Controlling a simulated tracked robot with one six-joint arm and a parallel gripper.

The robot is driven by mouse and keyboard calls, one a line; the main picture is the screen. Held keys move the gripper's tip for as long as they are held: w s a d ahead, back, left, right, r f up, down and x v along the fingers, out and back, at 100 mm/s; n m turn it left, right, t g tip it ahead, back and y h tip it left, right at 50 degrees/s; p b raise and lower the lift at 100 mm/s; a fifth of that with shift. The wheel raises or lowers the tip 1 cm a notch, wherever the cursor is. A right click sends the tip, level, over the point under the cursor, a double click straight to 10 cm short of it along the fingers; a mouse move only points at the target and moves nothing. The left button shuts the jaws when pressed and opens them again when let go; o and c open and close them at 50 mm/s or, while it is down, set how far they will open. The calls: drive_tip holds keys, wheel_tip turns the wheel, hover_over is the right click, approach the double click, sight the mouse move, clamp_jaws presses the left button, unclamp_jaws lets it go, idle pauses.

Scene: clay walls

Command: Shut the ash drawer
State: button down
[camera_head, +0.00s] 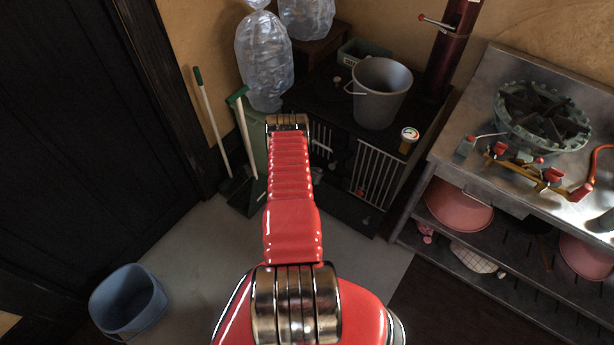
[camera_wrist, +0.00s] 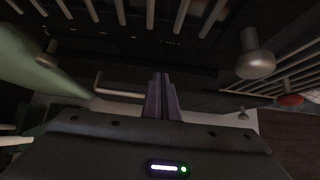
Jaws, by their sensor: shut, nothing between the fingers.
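The black stove (camera_head: 325,105) stands in the corner in the head view, with pale barred grates (camera_head: 378,175) on its front. A low dark part (camera_head: 345,212) juts out at the foot of the stove; it looks like the ash drawer, but my arm covers part of it. In the wrist view a dark front with a thin pale bar handle (camera_wrist: 118,92) lies just beyond my gripper (camera_wrist: 160,78). My gripper is shut and empty, its fingers pointing at that dark front. I cannot tell whether they touch it. My arm hides the gripper in the head view.
A green dustpan and broom (camera_head: 242,140) lean at the stove's left. Round knobs (camera_wrist: 255,62) stick out near my gripper. A metal bench (camera_head: 470,180) stands right; a blue bin (camera_head: 128,300) stands left.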

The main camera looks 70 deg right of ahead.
drive_tip(key=a+f+v, duration=0.1)
drive_tip(key=v, duration=1.1)
drive_tip(key=shift+a, duration=0.5)
drive_tip(key=shift+w+f, duration=0.1)
drive_tip(key=shift+f, duration=0.05)
